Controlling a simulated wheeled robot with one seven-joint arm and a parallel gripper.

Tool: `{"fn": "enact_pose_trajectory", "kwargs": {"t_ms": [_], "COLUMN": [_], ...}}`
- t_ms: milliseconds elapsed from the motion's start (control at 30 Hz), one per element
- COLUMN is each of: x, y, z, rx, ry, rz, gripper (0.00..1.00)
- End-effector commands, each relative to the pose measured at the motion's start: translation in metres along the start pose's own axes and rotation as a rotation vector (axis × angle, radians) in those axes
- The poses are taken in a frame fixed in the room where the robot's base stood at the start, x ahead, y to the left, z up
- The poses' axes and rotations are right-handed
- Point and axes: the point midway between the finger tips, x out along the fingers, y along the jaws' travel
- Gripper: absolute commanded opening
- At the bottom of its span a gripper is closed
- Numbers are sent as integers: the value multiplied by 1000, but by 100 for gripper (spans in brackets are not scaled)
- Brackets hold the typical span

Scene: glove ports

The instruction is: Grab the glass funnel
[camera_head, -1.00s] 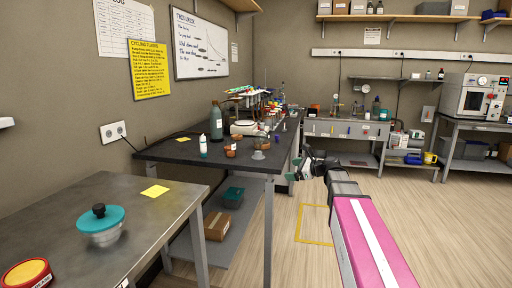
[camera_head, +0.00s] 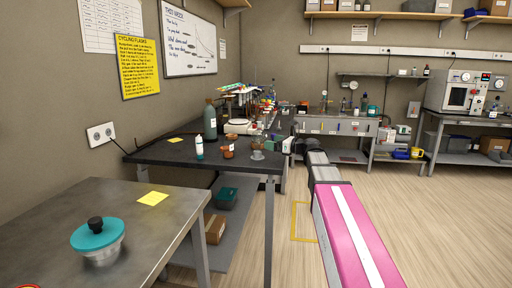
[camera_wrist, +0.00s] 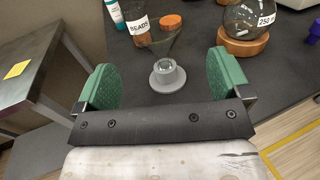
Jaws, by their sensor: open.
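The glass funnel (camera_wrist: 178,46) is a clear, see-through cone with a round grey base (camera_wrist: 167,78), standing on the dark bench. In the head view the funnel (camera_head: 257,149) is small, near the bench's front right corner. My gripper (camera_wrist: 161,62) is open, its two green pads spread left and right, with the grey base showing in the gap between them. Nothing is held. In the head view my gripper (camera_head: 270,146) is just right of the funnel. I cannot tell whether the pads are level with the glass.
A metal table (camera_head: 150,215) stands nearer, at left.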

Motion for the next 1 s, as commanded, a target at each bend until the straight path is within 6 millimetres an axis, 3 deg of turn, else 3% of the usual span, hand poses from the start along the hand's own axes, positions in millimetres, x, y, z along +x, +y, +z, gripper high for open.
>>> {"fn": "enact_pose_trajectory", "kwargs": {"t_ms": [100,367,700,933,967,1000], "x": [20,37,81,82,82,82], "y": [-1,0,2,3,3,3], "z": [0,0,1,1,1,1], "rx": [0,-1,-1,-1,-1,-1], "ry": [0,1,1,1,1,1], "rz": [2,1,1,-1,-1,0], "gripper": [95,95,95,95,92,79]}}
